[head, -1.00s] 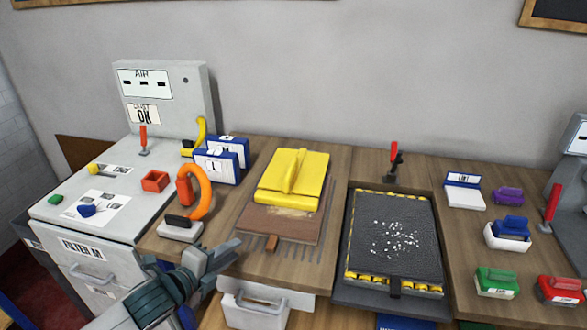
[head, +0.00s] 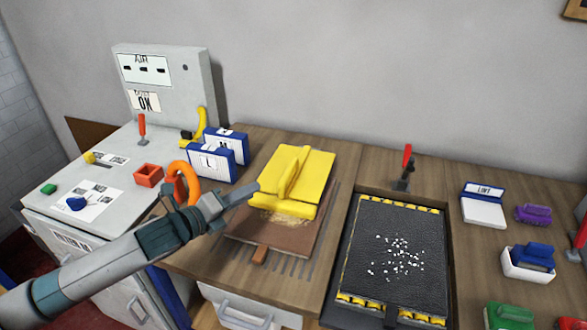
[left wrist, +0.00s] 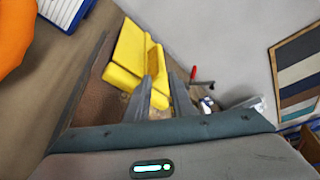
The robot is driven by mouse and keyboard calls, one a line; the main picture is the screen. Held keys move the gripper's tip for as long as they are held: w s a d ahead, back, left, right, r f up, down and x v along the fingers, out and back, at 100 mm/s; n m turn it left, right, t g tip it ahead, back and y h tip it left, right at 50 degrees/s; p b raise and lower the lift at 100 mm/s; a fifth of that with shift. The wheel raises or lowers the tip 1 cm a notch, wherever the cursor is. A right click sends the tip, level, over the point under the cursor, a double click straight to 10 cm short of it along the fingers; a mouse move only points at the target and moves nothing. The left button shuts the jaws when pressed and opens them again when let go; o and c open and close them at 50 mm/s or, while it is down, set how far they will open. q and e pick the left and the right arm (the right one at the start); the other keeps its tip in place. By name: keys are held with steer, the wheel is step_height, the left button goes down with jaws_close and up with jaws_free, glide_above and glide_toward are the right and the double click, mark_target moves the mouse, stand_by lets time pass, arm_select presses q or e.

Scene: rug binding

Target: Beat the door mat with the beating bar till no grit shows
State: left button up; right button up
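A black mat (head: 375,232) with white grit (head: 396,258) scattered over its middle lies in a recessed tray with yellow-and-black edges. I take it for the door mat. A brown fringed mat (head: 282,238) lies left of it, with a yellow block with a raised ridge (head: 316,168) on its far part. Tan patches show beside the block. I cannot tell which thing is the beating bar. My left gripper (head: 240,200) is open and empty, above the brown mat's left edge, near the yellow block, which also shows in the left wrist view (left wrist: 125,55). My right gripper is out of view.
An orange loop handle (head: 184,170) stands behind my left arm, partly hidden. Blue-and-white boxes (head: 211,162) and a grey machine (head: 165,85) are at the left. A red lever (head: 406,160) stands behind the tray. Blue (head: 531,254), purple (head: 534,213) and green blocks are at the right.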

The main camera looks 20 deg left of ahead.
mark_target(287, 171)
arm_select(q)
steer(key=shift+s, duration=0.1)
